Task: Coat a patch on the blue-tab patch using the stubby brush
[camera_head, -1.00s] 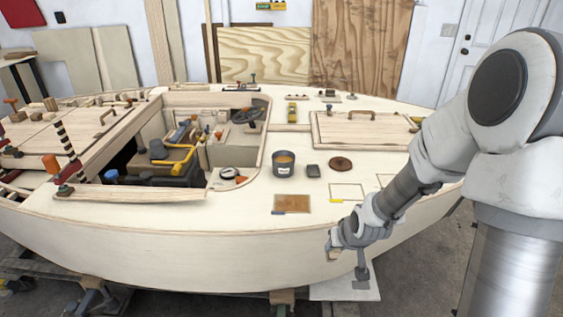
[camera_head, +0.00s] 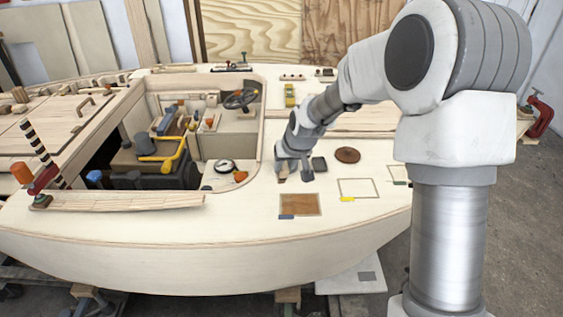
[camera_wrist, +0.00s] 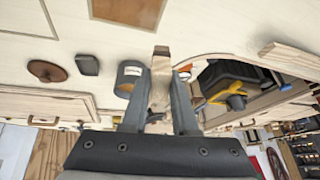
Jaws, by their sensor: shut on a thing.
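My gripper (camera_head: 291,170) is over the deck, and in the wrist view its fingers (camera_wrist: 160,95) are shut on a wooden piece (camera_wrist: 161,62), which looks like the stubby brush. Its bristles cannot be made out. The grey pot (camera_wrist: 130,78) shows beside the left finger in the wrist view; in the head view my gripper hides it. The blue-tab patch (camera_head: 300,206) is a brown rectangle with a blue tab at its lower left corner. It lies on the deck, nearer the front edge than my gripper. It also shows at the top of the wrist view (camera_wrist: 127,10).
A dark box (camera_head: 319,164) and a brown disc (camera_head: 347,155) lie right of my gripper. A pale outlined patch with a yellow tab (camera_head: 357,188) lies to the right. The open cockpit (camera_head: 205,150) is to the left. The deck around the blue-tab patch is clear.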

